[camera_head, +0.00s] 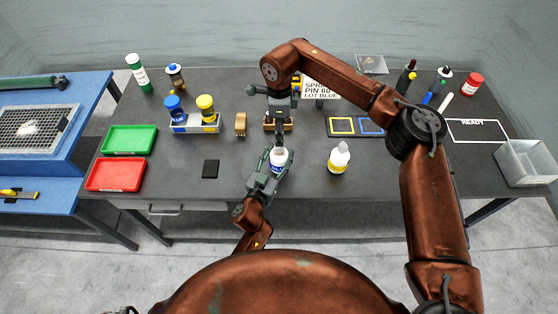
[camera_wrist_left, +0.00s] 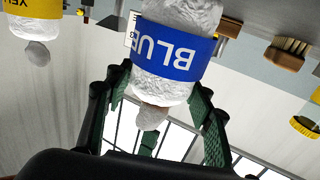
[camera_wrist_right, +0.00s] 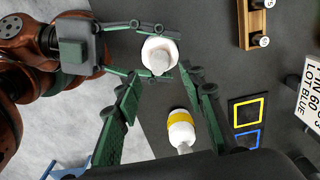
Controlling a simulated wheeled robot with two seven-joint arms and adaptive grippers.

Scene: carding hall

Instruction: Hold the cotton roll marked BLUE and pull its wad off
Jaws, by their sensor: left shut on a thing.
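The cotton roll marked BLUE (camera_wrist_left: 172,58) is white with a blue band. My left gripper (camera_head: 272,172) is shut around it near the table's front edge. Its pale wad (camera_wrist_left: 150,117) sticks out of one end, and it also shows end-on in the right wrist view (camera_wrist_right: 160,58). My right gripper (camera_wrist_right: 163,92) is open and empty, with its fingers spread, pointing down beyond the roll in the head view. In the right wrist view the wad lies ahead of its fingertips, apart from them. A second roll, yellow-banded (camera_head: 339,158), stands on the table to the right.
A rack (camera_head: 194,124) with blue and yellow containers stands left of the grippers, beside a wooden brush (camera_head: 240,124). A green tray (camera_head: 129,139) and a red tray (camera_head: 116,174) lie at left. The READY mat (camera_head: 480,130) and clear bin (camera_head: 527,162) are at right.

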